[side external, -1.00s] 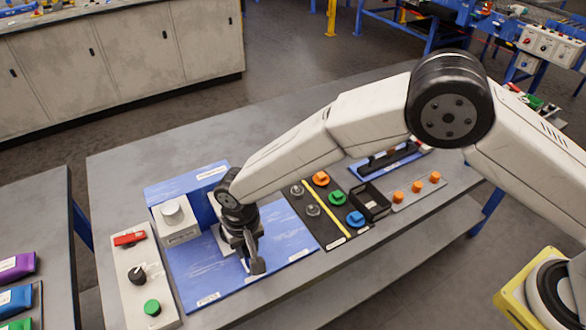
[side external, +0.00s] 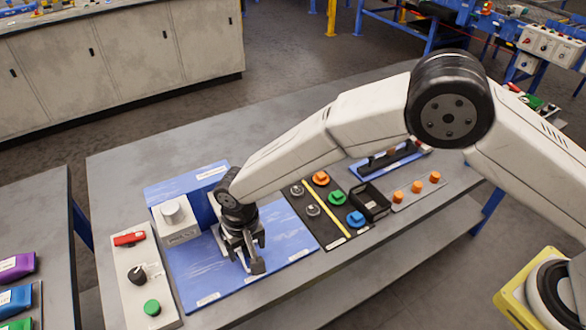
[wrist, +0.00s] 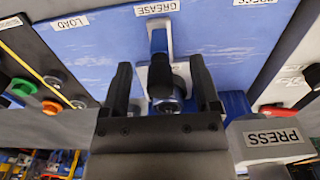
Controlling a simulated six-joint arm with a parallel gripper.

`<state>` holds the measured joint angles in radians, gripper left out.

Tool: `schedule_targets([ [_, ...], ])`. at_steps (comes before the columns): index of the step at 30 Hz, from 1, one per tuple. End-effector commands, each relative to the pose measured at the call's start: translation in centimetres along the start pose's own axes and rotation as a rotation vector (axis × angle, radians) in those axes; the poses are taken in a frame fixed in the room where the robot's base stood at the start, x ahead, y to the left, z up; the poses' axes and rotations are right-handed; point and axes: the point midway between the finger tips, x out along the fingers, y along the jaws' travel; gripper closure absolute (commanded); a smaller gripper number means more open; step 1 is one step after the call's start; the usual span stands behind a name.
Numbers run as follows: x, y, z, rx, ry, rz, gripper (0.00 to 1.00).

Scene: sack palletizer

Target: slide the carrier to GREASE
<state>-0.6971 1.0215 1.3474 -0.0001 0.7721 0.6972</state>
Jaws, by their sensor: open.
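A blue board (side external: 205,275) lies on the bench, and its label GREASE shows at the top middle of the wrist view (wrist: 156,8). What looks like the carrier is a dark upright piece (wrist: 160,72) with a silver round part below it in the picture. It stands in line with the GREASE label, with a pale strip (wrist: 153,28) between them. My gripper (wrist: 160,68) is open, with one finger on each side of the dark piece and visible gaps. In the side view my gripper (side external: 250,252) is low over the board and hides most of the carrier.
A grey block marked PRESS (wrist: 275,138) stands close beside my gripper. The LOAD label (wrist: 72,22) is on the opposite side. A control panel (side external: 140,275) with red switch, black knob and green button flanks the board. A dark mat (side external: 325,215) holds coloured pieces.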

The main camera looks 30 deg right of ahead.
Motion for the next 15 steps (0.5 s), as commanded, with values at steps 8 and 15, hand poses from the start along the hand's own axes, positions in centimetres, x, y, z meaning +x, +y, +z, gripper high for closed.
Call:
schedule_targets([
  [8,-0.4,0.0,0.0,0.0,0.0,0.0,0.21],
  [15,-1.0,0.0,0.0,0.0,0.0,0.0,0.21],
])
